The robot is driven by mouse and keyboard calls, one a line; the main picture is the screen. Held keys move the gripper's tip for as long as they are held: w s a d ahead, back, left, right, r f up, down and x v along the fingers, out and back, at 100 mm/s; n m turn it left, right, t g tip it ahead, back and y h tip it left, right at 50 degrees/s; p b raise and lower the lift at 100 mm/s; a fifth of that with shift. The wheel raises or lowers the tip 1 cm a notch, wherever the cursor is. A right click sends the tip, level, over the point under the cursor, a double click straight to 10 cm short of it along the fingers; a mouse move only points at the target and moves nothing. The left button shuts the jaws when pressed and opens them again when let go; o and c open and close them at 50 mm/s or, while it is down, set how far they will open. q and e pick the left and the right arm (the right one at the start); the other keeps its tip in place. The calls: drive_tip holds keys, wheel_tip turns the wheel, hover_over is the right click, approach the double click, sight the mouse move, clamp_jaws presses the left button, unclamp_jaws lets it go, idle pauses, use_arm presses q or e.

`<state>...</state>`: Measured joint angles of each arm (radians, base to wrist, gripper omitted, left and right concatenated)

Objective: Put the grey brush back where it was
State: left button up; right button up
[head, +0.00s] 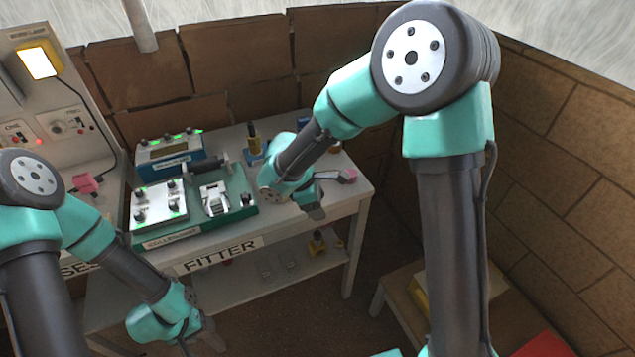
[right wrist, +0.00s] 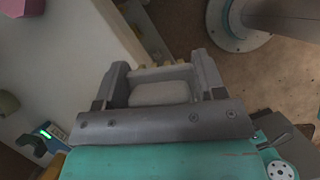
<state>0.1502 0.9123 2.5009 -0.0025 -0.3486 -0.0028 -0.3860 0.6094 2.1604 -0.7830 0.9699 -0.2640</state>
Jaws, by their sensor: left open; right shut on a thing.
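The grey brush (right wrist: 160,92) is between the two fingers of my right gripper (right wrist: 160,82) in the right wrist view. Its body is a pale grey block, with small yellowish bits showing at its far edge. In the head view my right gripper (head: 314,210) hangs at the front right part of the workbench, pointing down; I cannot make out the brush clearly there. My left gripper (head: 207,335) is open and low at the bottom of the head view, in front of the bench, with no object seen in it.
A lower shelf (head: 240,284) holds small things. A low wooden table (head: 397,292) stands at right.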

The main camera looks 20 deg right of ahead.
drive_tip(key=w+d, duration=0.1)
drive_tip(key=w, duration=0.3)
drive_tip(key=w+d, duration=0.1)
drive_tip(key=w, duration=0.3)
drive_tip(key=w+d+f, duration=0.1)
drive_tip(key=w, duration=0.3)
drive_tip(key=shift+d+f, duration=0.1)
drive_tip(key=shift+d, duration=0.2)
drive_tip(key=shift+w, duration=0.1)
drive_tip(key=shift+w+d, duration=0.1)
drive_tip(key=shift+w, duration=0.1)
drive_tip(key=shift+w+f, duration=0.2)
drive_tip(key=shift+f, duration=1.6)
drive_tip(key=shift+f, duration=0.2)
drive_tip(key=o, duration=0.8)
drive_tip(key=shift+o, duration=0.2)
drive_tip(key=shift+r, duration=0.15)
